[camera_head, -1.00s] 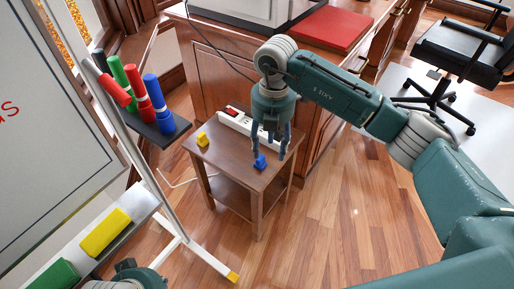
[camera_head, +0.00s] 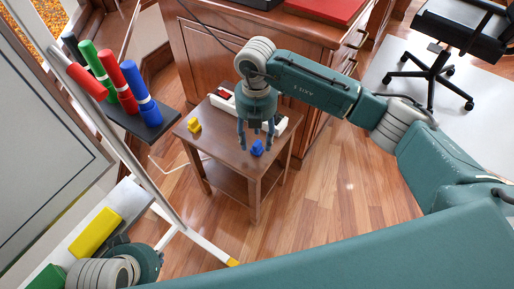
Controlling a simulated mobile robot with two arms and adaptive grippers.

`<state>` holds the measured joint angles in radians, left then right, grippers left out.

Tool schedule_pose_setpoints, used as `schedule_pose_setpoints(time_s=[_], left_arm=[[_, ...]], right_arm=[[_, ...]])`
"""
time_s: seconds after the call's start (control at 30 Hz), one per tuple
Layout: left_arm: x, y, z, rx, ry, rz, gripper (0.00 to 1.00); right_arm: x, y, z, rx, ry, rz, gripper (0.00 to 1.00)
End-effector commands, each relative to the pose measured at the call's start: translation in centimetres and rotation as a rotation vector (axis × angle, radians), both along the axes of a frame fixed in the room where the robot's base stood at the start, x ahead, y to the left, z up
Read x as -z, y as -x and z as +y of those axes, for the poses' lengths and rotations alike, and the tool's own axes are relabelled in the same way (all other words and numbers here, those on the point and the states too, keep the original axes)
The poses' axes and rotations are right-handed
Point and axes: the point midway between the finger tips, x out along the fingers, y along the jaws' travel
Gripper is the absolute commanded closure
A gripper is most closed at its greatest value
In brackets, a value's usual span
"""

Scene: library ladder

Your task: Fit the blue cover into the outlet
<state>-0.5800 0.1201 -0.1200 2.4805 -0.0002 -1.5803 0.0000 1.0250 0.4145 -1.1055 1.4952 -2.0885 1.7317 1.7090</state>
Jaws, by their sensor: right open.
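The blue cover (camera_head: 257,149) lies on the small brown side table (camera_head: 228,154). The white outlet strip (camera_head: 222,102) with a red switch lies along the table's back, and my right gripper hides its middle. My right gripper (camera_head: 255,144) hangs pointing down with its fingers spread and empty. Its fingertips appear on either side of the blue cover; I cannot tell their exact height above the table. My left gripper (camera_head: 122,256) is at the lower left beside the whiteboard tray, mostly hidden by its own wrist.
A yellow piece (camera_head: 194,125) stands on the table's left side. A whiteboard stand with a marker holder (camera_head: 158,125) and erasers, one yellow (camera_head: 96,232), is at left. A wooden desk (camera_head: 205,55) stands behind the table. Floor to the right is open, with an office chair (camera_head: 450,45) beyond.

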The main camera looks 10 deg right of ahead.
Motion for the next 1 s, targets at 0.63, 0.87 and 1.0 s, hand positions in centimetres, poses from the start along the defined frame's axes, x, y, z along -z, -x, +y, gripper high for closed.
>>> schedule_pose_setpoints(time_s=[0.63, 0.87, 1.0], left_arm=[[0.6, 0.0, 0.0, 0.000, 0.000, 0.000, 1.00], [0.6, 0.0, 0.0, 0.000, 0.000, 0.000, 1.00], [0.7, 0.0, 0.0, 0.000, 0.000, 0.000, 1.00]], right_arm=[[2.8, 0.3, 0.1, 0.000, 0.000, 0.000, 0.82], [2.8, 0.3, 0.1, 0.000, 0.000, 0.000, 0.52], [2.8, 0.3, 0.1, 0.000, 0.000, 0.000, 0.52]])
